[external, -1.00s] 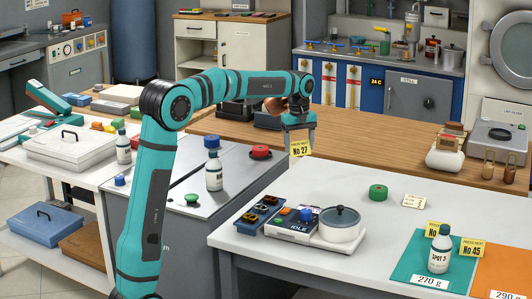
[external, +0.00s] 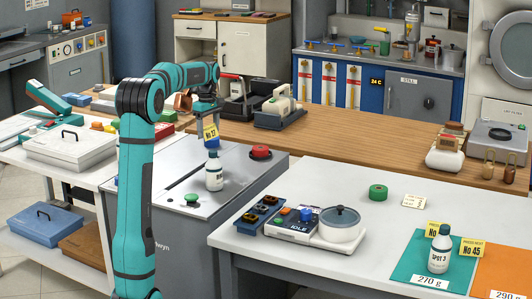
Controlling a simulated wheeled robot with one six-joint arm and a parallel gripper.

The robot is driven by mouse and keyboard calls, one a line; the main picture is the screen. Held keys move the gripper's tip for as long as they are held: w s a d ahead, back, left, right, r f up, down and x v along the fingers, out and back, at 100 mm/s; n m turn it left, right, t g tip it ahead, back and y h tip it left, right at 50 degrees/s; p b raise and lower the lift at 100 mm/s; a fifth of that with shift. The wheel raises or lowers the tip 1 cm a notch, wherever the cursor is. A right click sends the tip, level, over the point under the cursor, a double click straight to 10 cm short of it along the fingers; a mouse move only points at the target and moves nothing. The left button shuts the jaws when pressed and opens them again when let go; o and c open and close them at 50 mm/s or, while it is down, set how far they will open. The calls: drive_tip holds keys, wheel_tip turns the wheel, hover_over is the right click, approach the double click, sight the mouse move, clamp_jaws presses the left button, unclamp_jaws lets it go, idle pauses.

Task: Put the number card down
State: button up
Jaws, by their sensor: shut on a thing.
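The number card (external: 211,132) is a small yellow tag marked No 27. My gripper (external: 208,116) is shut on it and holds it upright in the air. I cannot tell whether the card touches the bottle. Other yellow cards stand on the right table, one of them marked No 45 (external: 472,247).
A red button (external: 261,152) and a green button (external: 192,199) are on the cabinet top. Dark cradles, one with a cream device (external: 282,103), stand on the wooden counter (external: 350,137). The white table (external: 385,170) has clear room at its back left.

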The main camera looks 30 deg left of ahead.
drive_tip(key=s+a+n, duration=0.2)
drive_tip(key=s+a, duration=0.1)
drive_tip(key=a, duration=0.6)
drive_tip(key=shift+s+f, duration=0.15)
drive_tip(key=shift+f, duration=4.85)
drive_tip(key=shift+f, duration=0.15)
drive_tip(key=o, duration=0.9)
drive_tip(key=shift+o, duration=0.2)
wheel_tip(320, 180, up, 12)
